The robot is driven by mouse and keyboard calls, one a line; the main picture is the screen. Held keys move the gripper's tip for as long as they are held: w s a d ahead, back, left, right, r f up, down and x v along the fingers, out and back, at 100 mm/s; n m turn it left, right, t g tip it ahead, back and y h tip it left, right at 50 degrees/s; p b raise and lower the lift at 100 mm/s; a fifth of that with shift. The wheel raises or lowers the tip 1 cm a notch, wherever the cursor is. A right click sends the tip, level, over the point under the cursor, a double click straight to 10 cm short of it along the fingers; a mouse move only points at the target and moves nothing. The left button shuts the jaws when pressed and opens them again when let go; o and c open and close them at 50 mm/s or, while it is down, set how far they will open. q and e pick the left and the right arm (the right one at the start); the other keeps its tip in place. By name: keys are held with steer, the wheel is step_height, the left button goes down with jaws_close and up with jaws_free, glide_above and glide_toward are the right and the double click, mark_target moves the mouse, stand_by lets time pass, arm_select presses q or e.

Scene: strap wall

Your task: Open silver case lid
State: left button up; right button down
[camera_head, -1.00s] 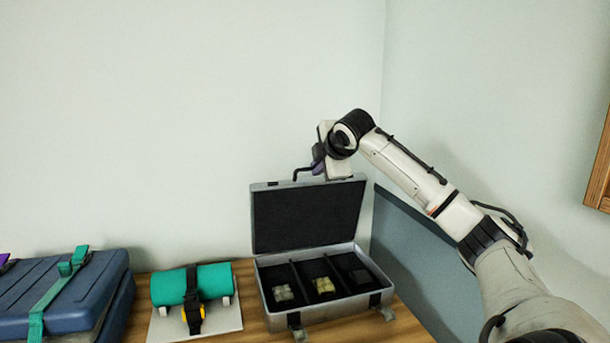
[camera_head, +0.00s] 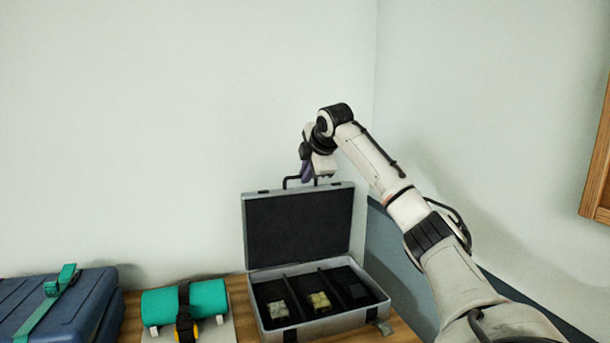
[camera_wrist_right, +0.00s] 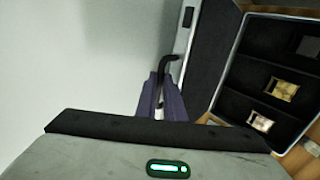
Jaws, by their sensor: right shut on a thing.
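The silver case (camera_head: 335,322) stands on the wooden table with its lid (camera_head: 298,225) up, close to upright at the back. The dark lining and compartments face me. The lid's black handle (camera_head: 289,180) is on its top edge. My right gripper (camera_head: 307,173) is shut on the handle, with its purple fingers around it. In the right wrist view the purple fingers (camera_wrist_right: 163,98) are at the black handle (camera_wrist_right: 168,65); part of the grip is hidden by my wrist. Two open latches hang at the case front, one of them (camera_head: 384,327) at the right. My left gripper is not in view.
Small pale blocks (camera_head: 320,301) sit in the case compartments. A teal roll (camera_head: 185,302) with a black strap lies on a board to the left. A blue case (camera_head: 62,308) with a green strap is farther left. A blue-grey panel (camera_head: 405,268) stands to the right.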

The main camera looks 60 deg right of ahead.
steer(key=shift+s+d+r, duration=0.1)
steer(key=shift+d+r, duration=0.05)
steer(key=shift+r, duration=0.25)
steer(key=c, duration=2)
jaws_free()
steer(key=shift+o, duration=0.7)
steer(key=shift+s, duration=0.15)
steer(key=b+v, duration=0.1)
steer(key=v, duration=0.9)
steer(key=shift+a, duration=0.25)
steer(key=shift+f, duration=0.1)
